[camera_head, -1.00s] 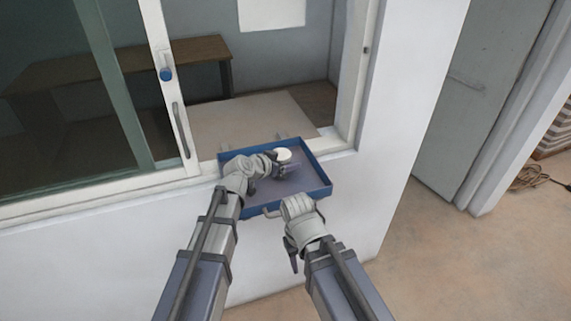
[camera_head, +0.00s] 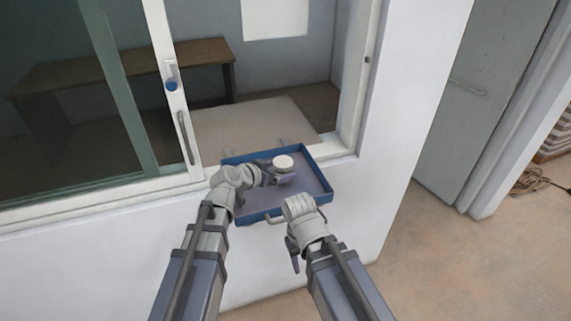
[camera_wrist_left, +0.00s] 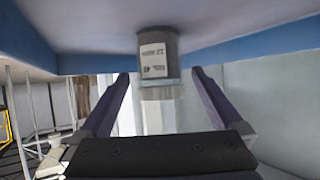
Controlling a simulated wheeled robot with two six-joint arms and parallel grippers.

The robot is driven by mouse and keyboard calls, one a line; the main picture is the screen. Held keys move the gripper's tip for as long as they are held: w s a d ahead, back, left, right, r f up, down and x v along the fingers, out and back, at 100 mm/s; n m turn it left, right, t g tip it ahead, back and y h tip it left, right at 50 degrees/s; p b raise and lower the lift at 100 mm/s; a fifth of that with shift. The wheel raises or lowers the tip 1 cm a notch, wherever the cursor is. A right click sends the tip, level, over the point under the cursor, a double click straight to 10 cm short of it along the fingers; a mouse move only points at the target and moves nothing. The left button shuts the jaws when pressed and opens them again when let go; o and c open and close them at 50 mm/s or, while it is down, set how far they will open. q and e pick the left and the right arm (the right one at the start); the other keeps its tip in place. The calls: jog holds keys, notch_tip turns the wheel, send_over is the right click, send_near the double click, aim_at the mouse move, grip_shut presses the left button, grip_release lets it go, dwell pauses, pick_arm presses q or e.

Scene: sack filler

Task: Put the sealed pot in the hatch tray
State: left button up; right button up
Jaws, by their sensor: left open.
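The pot (camera_head: 283,163) is grey with a white lid and stands in the blue hatch tray (camera_head: 325,172), towards its far side. In the left wrist view the picture is upside down; the pot (camera_wrist_left: 157,55) shows a white printed label and rests with its base on the tray floor. My left gripper (camera_head: 284,180) is open beside the pot. In its wrist view the two fingers (camera_wrist_left: 160,74) are spread on either side of the pot, with gaps. My right gripper (camera_head: 294,262) hangs at the tray's front, beside the grey handle; its jaw state is unclear.
The tray sits at the open hatch in the white wall (camera_head: 400,100). A sliding glass pane (camera_head: 65,110) with a blue knob (camera_head: 172,85) is at the left. A pale counter (camera_head: 255,122) and a brown bench (camera_head: 130,65) lie beyond. The tray's right part is clear.

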pick_arm(q)
jog(key=p+v, duration=0.2)
jog(key=v, duration=0.4)
jog(key=shift+s+r, duration=0.1)
